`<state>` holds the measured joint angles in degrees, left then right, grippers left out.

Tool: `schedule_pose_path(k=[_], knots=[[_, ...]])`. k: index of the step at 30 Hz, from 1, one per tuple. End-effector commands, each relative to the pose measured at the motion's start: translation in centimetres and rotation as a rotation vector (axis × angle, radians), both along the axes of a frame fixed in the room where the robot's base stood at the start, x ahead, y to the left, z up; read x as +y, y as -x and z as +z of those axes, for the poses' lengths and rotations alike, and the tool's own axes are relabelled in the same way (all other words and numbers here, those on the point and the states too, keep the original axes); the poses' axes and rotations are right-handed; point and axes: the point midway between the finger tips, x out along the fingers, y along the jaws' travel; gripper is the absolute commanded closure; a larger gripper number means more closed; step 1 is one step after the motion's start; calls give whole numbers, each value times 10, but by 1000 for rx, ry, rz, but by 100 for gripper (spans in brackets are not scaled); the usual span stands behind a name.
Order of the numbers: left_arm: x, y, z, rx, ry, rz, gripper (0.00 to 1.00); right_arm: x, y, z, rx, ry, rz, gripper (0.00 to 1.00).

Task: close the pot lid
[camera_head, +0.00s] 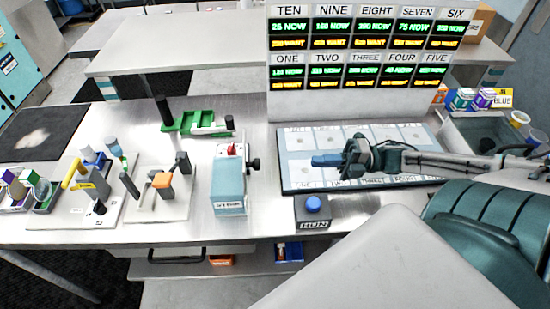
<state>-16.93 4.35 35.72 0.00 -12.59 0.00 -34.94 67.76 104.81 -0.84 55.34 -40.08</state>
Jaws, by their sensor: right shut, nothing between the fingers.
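I cannot make out a pot or a pot lid for certain. A teal box-shaped unit (229,192) with a label on its front, a red part on top and a black knob on its right side stands at the middle of the bench. My right gripper (318,160) reaches in from the right over the white board (300,180). Its blue fingertips are shut, point left and hold nothing. They are to the right of the teal unit and apart from it. My left gripper is not in view.
A blue button on a grey RUN box (313,217) stands at the front edge. A green tray (195,122) is at the back. Small fixtures, including an orange-topped one (163,181), stand left. A display panel (364,100) rises behind the board. A grey bin (462,125) is at right.

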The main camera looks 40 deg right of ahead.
Motion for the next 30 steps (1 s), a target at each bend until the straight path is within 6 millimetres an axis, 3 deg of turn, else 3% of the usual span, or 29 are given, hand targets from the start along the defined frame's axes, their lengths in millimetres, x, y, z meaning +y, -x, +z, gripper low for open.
schedule_pose_path(k=[7,15,20,30], knots=[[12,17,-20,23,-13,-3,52,43,-24,2,-9,-6,0,100],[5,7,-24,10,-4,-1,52,78,-43,10,-7,-5,-3,100],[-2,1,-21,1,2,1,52,93,-51,12,-4,-5,-3,100],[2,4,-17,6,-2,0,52,106,-58,11,0,-1,-1,100]])
